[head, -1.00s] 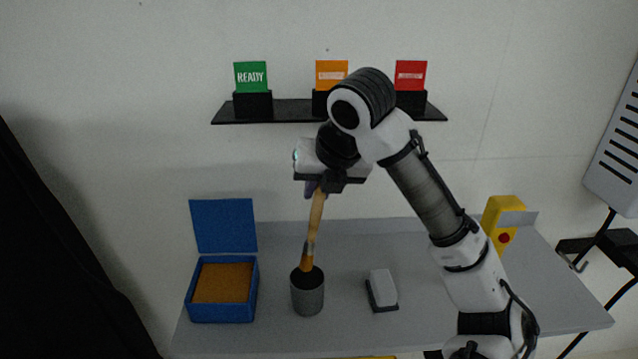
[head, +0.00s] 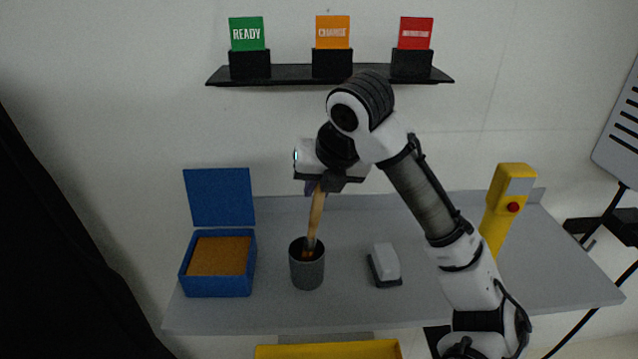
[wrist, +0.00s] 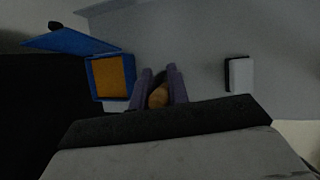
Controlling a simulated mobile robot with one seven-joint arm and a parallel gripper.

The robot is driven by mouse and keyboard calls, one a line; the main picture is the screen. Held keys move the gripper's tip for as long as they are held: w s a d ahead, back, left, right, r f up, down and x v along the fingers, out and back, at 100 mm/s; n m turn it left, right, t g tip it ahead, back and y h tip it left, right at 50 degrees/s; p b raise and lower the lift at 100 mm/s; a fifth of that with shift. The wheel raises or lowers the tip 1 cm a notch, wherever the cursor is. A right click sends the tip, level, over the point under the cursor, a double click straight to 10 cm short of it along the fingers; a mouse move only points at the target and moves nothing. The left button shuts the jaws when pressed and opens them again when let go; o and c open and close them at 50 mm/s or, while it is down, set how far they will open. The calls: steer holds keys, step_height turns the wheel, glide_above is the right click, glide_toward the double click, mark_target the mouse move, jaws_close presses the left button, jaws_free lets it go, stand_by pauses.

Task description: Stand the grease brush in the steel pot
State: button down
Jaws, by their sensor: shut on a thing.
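The grease brush (head: 316,215) has a long wooden handle and hangs nearly upright, tilted slightly. Its lower end is inside the mouth of the grey steel pot (head: 307,271), which stands on the table. Whether the bristles touch the pot's bottom is hidden by its wall. My gripper (head: 321,187) is shut on the top of the handle, above the pot. In the wrist view the handle end (wrist: 158,96) shows between the two fingers, and the pot is hidden there.
A blue open-lidded box (head: 217,281) with an orange-brown filling stands left of the pot. A white-and-black block (head: 385,264) lies to the right. A yellow post with a red button (head: 507,205) stands at the back right. A shelf (head: 290,77) with three cards is on the wall.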

steer(key=c, duration=1.3)
jaws_free()
steer(key=b+v, duration=0.1)
steer(key=v, duration=1.3)
